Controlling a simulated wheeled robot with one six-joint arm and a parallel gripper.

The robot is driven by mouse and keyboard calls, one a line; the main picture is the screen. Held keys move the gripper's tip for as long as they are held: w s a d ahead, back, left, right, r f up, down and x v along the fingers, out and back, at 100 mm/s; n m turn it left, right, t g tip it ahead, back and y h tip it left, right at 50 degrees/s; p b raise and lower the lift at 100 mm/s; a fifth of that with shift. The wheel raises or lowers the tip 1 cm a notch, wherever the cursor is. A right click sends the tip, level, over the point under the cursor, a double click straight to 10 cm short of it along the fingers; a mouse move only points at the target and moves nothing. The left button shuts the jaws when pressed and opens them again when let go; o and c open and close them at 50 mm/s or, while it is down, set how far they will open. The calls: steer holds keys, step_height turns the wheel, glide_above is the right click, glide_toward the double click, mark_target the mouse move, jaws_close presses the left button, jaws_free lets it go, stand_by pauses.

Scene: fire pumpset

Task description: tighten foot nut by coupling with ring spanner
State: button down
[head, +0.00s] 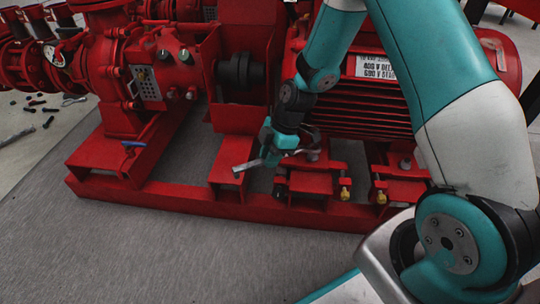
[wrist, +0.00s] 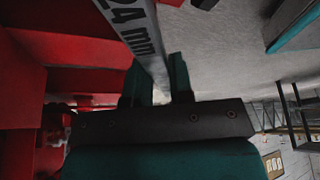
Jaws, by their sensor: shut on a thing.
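My gripper (head: 268,153) is shut on a silver ring spanner (head: 243,167), low in front of the red pumpset between the coupling and the motor. One end of the spanner sticks out to the left of the jaws. In the wrist view the spanner (wrist: 137,33), marked "24 mm", runs up from between the teal fingers (wrist: 156,85) and out of the picture. The black coupling (head: 240,70) is above and left of my gripper. A motor foot (head: 313,155) is just right of the gripper. I cannot tell whether the spanner's ring is around a nut.
The red base frame (head: 230,208) runs along the front. Another motor foot (head: 405,163) and brass-coloured bolts (head: 345,193) are to the right. A blue-handled part (head: 133,146) is on the left. Loose fasteners (head: 35,102) lie at far left. The grey floor (head: 150,250) in front is clear.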

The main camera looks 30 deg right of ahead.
steer(key=shift+f+b, duration=0.75)
steer(key=shift+f, duration=0.55)
steer(key=shift+w+d+m+t+p, duration=0.25)
steer(key=shift+w+m+p, duration=0.2)
steer(key=shift+w+m, duration=0.35)
steer(key=shift+w+d+m+t+p, duration=0.15)
steer(key=shift+w+m+t+p, duration=0.2)
steer(key=shift+w+m, duration=0.4)
steer(key=shift+w+d+m+t+p, duration=0.2)
steer(key=shift+w+m+p, duration=0.4)
steer(key=shift+w, duration=0.35)
steer(key=shift+s+a+n, duration=0.1)
steer(key=shift+s+n, duration=0.15)
steer(key=shift+s, duration=0.05)
step_height(320, 180, up, 5)
steer(key=p, duration=0.5)
